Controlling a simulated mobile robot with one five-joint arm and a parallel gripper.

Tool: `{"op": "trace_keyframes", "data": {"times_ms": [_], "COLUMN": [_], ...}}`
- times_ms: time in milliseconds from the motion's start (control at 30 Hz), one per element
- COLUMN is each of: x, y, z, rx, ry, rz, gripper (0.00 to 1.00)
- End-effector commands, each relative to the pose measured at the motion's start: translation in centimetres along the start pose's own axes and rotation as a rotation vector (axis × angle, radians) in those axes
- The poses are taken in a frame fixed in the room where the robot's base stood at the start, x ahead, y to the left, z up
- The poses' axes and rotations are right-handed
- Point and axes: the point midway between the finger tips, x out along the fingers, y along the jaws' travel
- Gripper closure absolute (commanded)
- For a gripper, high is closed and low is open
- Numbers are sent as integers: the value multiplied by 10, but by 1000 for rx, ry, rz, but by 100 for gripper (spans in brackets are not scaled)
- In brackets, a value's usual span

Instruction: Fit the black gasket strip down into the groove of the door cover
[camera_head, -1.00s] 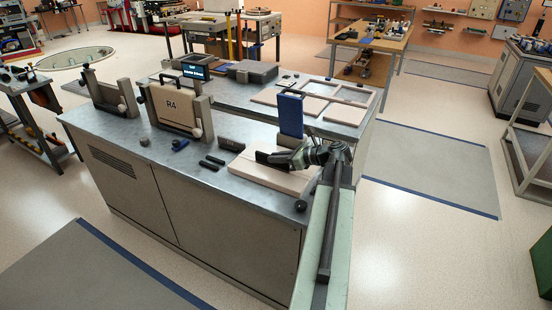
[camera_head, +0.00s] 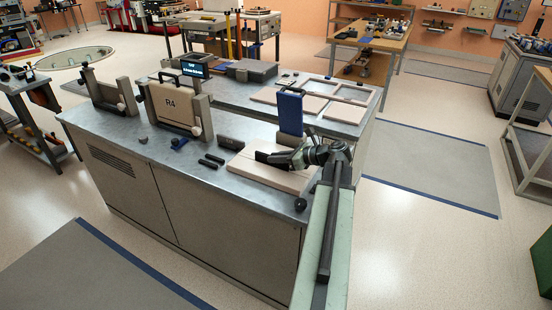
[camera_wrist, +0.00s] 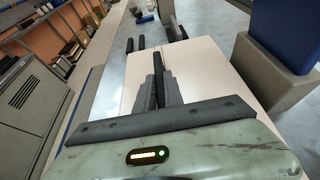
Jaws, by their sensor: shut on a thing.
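The door cover (camera_head: 262,178) is a pale flat panel lying on the near right end of the metal bench. It also fills the middle of the wrist view (camera_wrist: 205,62). My gripper (camera_head: 262,157) is low over the panel, and its two dark fingers show in the wrist view (camera_wrist: 160,88). They are shut on the black gasket strip (camera_wrist: 157,66), a thin dark bar pointing away along the panel. A thin line crosses the panel near the strip. I cannot tell whether the strip is inside the groove or just above it; the fingers hide its near part.
A blue block on a grey-brown base (camera_head: 290,115) stands right beside the panel. Dark blocks (camera_head: 231,143) lie to the left of it. A case marked R4 (camera_head: 172,105) stands in a holder farther left. A round black knob (camera_head: 300,205) is at the bench's front edge.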

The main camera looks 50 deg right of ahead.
Motion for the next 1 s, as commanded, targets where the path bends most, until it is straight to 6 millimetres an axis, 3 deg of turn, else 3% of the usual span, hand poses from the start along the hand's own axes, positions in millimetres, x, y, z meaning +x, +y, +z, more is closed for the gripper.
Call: {"op": "trace_keyframes", "data": {"times_ms": [533,600,667,1000], "x": [4,4,4,0], "y": [0,0,0,0], "z": [-8,-7,-7,-6], "rx": [0,0,0,0], "ry": [0,0,0,0], "rz": [1,1,1,0], "gripper": [100,74,62,62]}}
